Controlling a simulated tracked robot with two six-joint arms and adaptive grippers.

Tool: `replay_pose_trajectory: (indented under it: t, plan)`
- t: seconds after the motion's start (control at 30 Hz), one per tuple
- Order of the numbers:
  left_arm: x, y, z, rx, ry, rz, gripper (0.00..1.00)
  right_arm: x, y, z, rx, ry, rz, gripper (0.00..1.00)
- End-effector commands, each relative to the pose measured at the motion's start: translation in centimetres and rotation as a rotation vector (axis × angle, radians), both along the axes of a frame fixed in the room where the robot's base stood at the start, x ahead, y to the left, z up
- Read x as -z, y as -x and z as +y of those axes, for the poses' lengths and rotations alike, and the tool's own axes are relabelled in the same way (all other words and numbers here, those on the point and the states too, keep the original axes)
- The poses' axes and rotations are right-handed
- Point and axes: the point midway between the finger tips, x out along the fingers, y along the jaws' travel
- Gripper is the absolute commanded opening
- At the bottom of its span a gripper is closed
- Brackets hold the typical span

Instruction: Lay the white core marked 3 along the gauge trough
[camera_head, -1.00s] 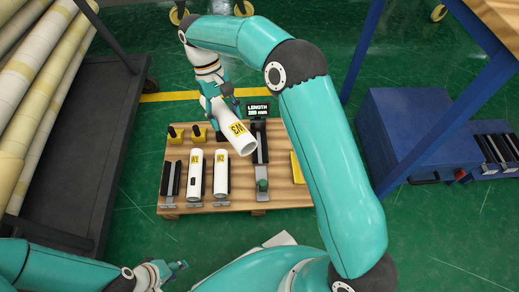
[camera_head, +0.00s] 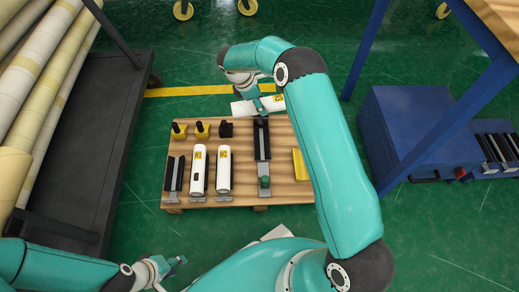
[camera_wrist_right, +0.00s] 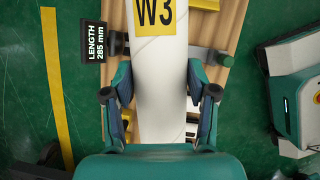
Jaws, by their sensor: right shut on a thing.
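My right gripper (camera_head: 260,103) is shut around the middle of the white core (camera_head: 243,108), whose yellow label reads W3 in the right wrist view (camera_wrist_right: 157,60). It holds the core roughly level at the far edge of the wooden board (camera_head: 240,188). The gauge trough (camera_head: 262,140) is a dark channel with a green knob at its near end and looks empty. The core points across the trough's length, near its far end; the height between them is unclear. My left gripper (camera_head: 178,264) is low at the left, away from the board, too small to read.
Two other white cores (camera_head: 198,168) (camera_head: 223,168) lie in holders beside an empty dark holder (camera_head: 174,174). Several upright stubs (camera_head: 202,130) stand behind them. A yellow block (camera_head: 300,164) is at right. The length display (camera_wrist_right: 94,42) reads 285 mm.

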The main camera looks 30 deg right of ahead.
Motion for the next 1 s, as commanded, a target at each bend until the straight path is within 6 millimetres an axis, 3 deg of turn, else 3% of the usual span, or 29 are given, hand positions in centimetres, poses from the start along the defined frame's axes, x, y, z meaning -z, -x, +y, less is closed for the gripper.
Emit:
replay_pose_trajectory:
  t: [0.03, 0.17, 0.3, 0.5, 0.67, 1.0]
  plan:
    - [-0.5, 0.0, 0.0, 0.000, 0.000, 0.000, 0.40, 1.0, -0.1, -1.2, -0.154, -0.001, 0.002, 0.18]
    - [-0.9, 0.0, 0.0, 0.000, 0.000, 0.000, 0.40, 3.7, -0.9, -2.8, -0.564, -0.004, -0.005, 0.18]
    - [-1.3, 0.0, 0.0, 0.000, 0.000, 0.000, 0.40, 6.2, -1.1, -2.9, -0.950, -0.010, -0.015, 0.18]
    - [-1.5, 0.0, 0.0, 0.000, 0.000, 0.000, 0.40, 8.5, -0.8, -2.0, -1.319, -0.015, -0.028, 0.18]
    - [-0.6, 0.0, 0.0, 0.000, 0.000, 0.000, 0.40, 10.6, -0.6, -1.6, -1.403, -0.017, -0.030, 0.18]
    - [3.5, 0.0, 0.0, 0.000, 0.000, 0.000, 0.40, 19.4, -0.6, -1.6, -1.402, -0.018, -0.030, 0.18]
